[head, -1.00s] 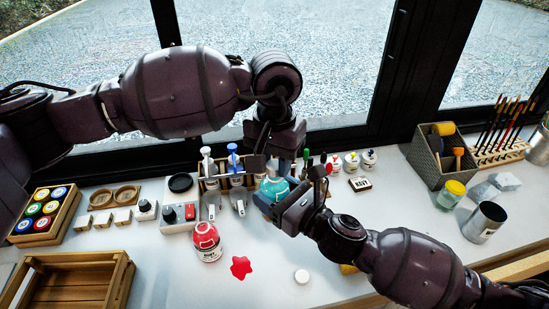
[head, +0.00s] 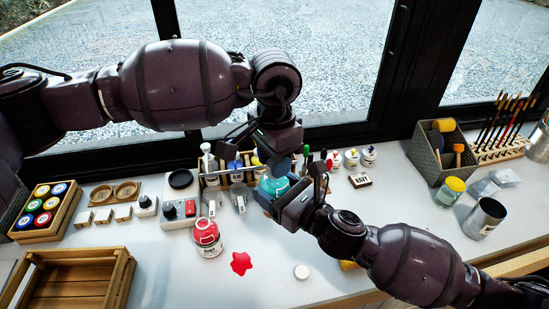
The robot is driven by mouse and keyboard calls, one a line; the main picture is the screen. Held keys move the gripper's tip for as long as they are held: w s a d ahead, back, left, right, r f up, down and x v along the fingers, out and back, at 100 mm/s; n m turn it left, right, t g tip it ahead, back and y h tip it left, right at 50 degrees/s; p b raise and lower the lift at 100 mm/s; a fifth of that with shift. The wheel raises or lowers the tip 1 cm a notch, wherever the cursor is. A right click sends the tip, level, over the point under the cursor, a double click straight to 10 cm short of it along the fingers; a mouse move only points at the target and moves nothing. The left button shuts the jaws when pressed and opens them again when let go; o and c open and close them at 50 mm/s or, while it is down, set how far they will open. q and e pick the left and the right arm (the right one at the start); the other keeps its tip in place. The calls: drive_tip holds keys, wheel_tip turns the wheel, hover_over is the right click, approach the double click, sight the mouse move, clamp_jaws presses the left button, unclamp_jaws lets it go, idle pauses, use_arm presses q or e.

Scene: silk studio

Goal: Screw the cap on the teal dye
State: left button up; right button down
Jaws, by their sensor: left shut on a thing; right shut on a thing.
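The teal dye bottle (head: 270,187) stands near the middle of the table, partly hidden by my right gripper. My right gripper (head: 287,197) comes in from the right and is shut on the bottle's side. My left gripper (head: 277,152) points down directly above the bottle and is shut on a small blue-grey cap (head: 279,167). The cap is at the top of the bottle; whether it sits on the neck or just above it cannot be told.
A white lid (head: 301,272) lies in front. A wooden crate (head: 122,285) is at front left, a metal cup (head: 484,218) at right.

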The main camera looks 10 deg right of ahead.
idle(0.3)
use_arm(q)
drive_tip(key=o, duration=0.9)
drive_tip(key=shift+r, duration=2.25)
drive_tip(key=shift+r, duration=0.1)
drive_tip(key=shift+c, duration=0.4)
